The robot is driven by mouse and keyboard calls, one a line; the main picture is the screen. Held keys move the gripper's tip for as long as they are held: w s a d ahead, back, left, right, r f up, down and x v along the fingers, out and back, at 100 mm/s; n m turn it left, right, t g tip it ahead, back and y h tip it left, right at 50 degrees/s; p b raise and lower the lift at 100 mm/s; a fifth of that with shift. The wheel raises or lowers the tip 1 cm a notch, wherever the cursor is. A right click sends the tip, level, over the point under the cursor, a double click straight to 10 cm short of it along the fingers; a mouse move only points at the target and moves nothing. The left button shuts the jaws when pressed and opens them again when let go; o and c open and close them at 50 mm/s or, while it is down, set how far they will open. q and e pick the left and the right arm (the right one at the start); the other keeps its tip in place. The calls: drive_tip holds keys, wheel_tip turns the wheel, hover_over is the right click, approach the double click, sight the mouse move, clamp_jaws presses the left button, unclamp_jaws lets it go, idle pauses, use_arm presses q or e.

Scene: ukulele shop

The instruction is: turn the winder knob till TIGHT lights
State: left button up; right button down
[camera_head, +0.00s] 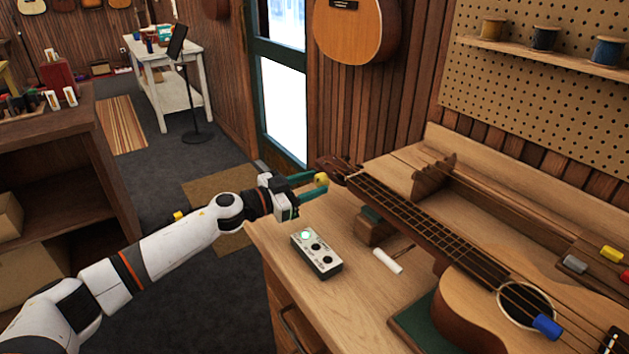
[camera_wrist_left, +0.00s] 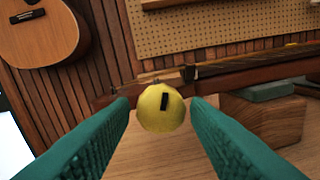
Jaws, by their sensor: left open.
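The winder knob (camera_head: 321,179) is a small yellow knob at the headstock end of the ukulele (camera_head: 487,283), which lies on the workbench. My left gripper (camera_head: 315,183) has its teal fingers on either side of the knob. In the left wrist view the knob (camera_wrist_left: 162,107) sits between the fingertips, a narrow gap showing on each side, with a dark mark upright on its face. A small indicator box (camera_head: 325,262) lies on the bench below the gripper. One of its lamps glows pale green and two are dark; its labels are too small to read. My right gripper is out of view.
The neck rests on a wooden block (camera_head: 377,229). A white stick (camera_head: 388,261) lies on the workbench (camera_head: 350,290) beside the box. A guitar (camera_head: 357,28) hangs on the wall behind. Pegboard (camera_head: 550,80) and a spool shelf (camera_head: 540,55) are at the right.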

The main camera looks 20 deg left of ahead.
use_arm(q)
drive_tip(key=shift+w+d, duration=0.35)
drive_tip(key=shift+w, duration=0.05)
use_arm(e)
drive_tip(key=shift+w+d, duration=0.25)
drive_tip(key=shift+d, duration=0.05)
use_arm(q)
drive_tip(key=c, duration=0.7)
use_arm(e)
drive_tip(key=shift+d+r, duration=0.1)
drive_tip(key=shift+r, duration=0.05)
use_arm(q)
drive_tip(key=shift+r, duration=0.1)
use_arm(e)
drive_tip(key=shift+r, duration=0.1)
